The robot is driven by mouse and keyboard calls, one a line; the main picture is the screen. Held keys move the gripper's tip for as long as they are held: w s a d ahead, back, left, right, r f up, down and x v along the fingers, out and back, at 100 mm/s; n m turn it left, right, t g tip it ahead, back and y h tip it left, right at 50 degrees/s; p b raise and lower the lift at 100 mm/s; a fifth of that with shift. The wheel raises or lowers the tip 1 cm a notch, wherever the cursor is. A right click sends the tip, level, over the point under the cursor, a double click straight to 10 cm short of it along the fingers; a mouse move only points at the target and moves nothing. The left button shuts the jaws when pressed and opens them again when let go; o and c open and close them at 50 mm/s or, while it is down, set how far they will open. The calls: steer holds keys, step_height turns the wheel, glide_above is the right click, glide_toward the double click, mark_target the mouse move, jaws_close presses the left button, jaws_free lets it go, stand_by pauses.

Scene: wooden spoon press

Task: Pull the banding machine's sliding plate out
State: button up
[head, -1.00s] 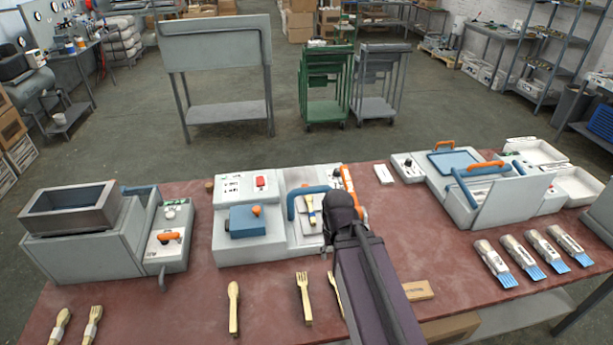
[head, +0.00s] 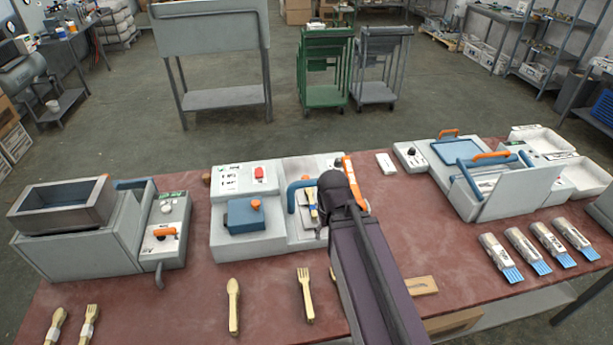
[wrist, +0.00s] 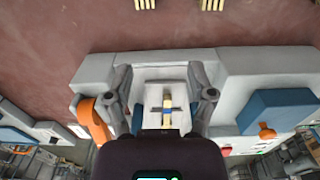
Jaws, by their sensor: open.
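The banding machine (head: 300,237) is the pale grey unit at the middle of the table, with a blue handle and an orange handle. Its sliding plate (wrist: 152,74) is pale and shows in the wrist view, with a wooden utensil (wrist: 167,103) with a blue band lying on it. The utensil also shows in the head view (head: 312,204). My gripper (wrist: 161,74) is open, with one finger at each side of the plate. I cannot tell whether the fingers touch it. In the head view my gripper and arm hide the machine's right part.
A blue block (head: 246,215) with an orange knob sits on the machine's left part. A wooden spoon (head: 233,300) and fork (head: 304,290) lie in front. A grey press (head: 85,240) stands left and another machine (head: 505,190) right. The red table (head: 190,310) has bare patches in front.

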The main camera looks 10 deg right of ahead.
mark_target(305, 177)
steer(key=w+r+m+p, duration=0.3)
steer(key=w+m, duration=0.1)
steer(key=w, duration=1.3)
steer(key=w+r+m+p, duration=0.2)
steer(key=w+m, duration=0.3)
steer(key=w, duration=1.2)
steer(key=shift+a+r+p, duration=0.25)
steer(key=shift+r+p, duration=0.15)
steer(key=shift+f, duration=0.15)
step_height(305, 177, down, 14)
steer(key=b, duration=1.3)
steer(key=shift+r+b, duration=0.25)
steer(key=shift+b, duration=0.15)
